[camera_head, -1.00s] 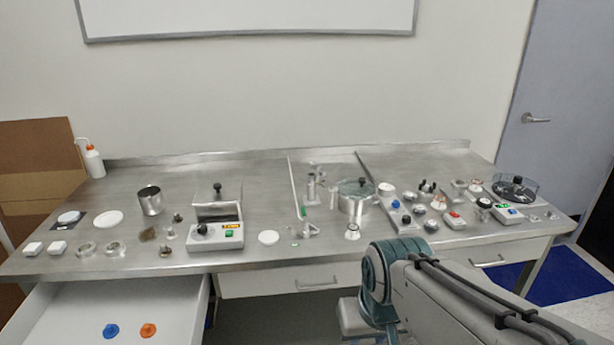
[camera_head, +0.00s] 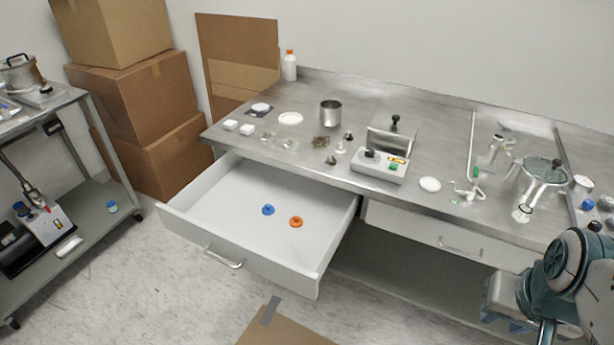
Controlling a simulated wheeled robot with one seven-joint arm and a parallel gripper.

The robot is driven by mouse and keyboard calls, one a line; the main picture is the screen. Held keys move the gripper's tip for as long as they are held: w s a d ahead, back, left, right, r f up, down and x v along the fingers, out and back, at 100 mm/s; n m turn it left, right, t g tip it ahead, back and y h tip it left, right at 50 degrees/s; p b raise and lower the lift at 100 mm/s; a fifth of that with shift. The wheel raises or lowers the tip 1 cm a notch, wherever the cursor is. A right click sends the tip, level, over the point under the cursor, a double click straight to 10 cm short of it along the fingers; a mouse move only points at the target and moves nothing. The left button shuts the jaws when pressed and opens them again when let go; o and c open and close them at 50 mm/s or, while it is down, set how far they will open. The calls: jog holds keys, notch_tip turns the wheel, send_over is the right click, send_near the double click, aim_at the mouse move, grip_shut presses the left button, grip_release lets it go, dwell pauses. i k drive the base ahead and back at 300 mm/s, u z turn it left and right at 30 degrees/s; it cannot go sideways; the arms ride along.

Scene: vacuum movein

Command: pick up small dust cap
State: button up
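Two small knobbed caps lie apart on the floor of the open white drawer (camera_head: 215,205): a blue one (camera_head: 268,210) and an orange one (camera_head: 296,221). They look like dust caps; which one is the small dust cap I cannot tell for sure. My arm shows at the lower right edge, well to the right of the drawer and in front of the bench. The fingers of my gripper are not visible, and nothing of mine is near the caps.
The steel bench (camera_head: 300,95) above the drawer carries a metal cup (camera_head: 330,112), a control box (camera_head: 380,166) and glassware. Cardboard boxes (camera_head: 130,90) and a cart (camera_head: 100,175) stand left. A box (camera_head: 285,330) lies on the floor in front. Floor left of it is clear.

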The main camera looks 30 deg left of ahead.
aim_at(267, 210)
jog(key=u, duration=2.6)
jog(key=i, duration=1.55)
jog(key=z, duration=1.05)
